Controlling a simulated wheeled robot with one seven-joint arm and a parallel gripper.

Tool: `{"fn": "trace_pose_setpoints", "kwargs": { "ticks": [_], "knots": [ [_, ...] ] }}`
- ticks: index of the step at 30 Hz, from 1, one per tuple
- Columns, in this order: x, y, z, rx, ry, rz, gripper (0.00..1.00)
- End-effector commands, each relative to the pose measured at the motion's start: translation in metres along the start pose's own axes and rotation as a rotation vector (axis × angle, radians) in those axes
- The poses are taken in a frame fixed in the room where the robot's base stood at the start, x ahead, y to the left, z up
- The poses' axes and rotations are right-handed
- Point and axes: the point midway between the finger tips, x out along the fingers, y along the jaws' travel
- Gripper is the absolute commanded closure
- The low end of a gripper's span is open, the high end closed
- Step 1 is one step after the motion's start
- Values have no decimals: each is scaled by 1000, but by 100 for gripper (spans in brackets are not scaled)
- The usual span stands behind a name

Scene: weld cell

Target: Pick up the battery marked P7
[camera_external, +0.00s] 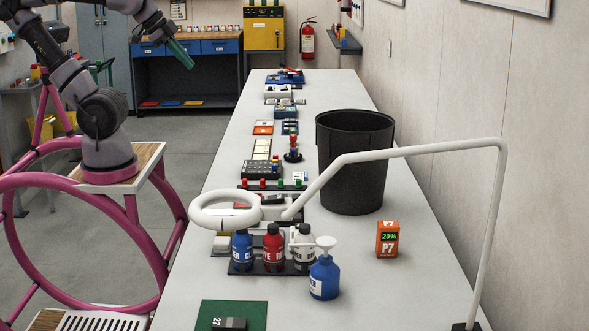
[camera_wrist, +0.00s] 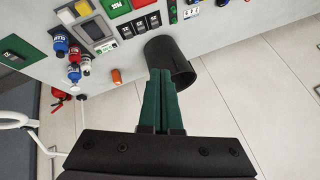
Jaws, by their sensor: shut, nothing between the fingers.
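The battery marked P7 (camera_external: 388,239) is a small orange upright block with a green "20%" display. It stands on the bench's right side, in front of the black bin, clear of other things. In the wrist view a small orange object (camera_wrist: 116,76), which looks like this battery, lies left of my fingers; its marking cannot be read there. My gripper (camera_external: 188,64) is up at the top left of the outside view, over the floor left of the bench and far from the battery. Its green fingers (camera_wrist: 160,74) are shut together and empty.
A black bin (camera_external: 355,165) stands behind the battery. A white lamp arm (camera_external: 420,149) arches over the bench, its ring (camera_external: 225,224) at the left. Blue (camera_external: 242,251), red (camera_external: 273,249) and white bottles stand left of the battery, near a blue pump bottle (camera_external: 324,278).

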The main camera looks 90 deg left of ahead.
Motion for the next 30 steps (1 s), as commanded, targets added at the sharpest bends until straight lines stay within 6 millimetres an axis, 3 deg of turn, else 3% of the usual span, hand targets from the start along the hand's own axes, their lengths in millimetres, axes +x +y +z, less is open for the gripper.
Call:
{"fn": "trace_pose_setpoints", "kwargs": {
  "ticks": [5,9,12,23,26,30],
  "knots": [
    [0,0,0,0,0,0,100],
    [0,0,0,0,0,0,46],
    [0,0,0,0,0,0,12],
    [3,1,-7,-23,7,4,12],
    [13,4,-30,-106,29,23,12],
    [43,15,-90,-341,89,82,12]
  ]
}}
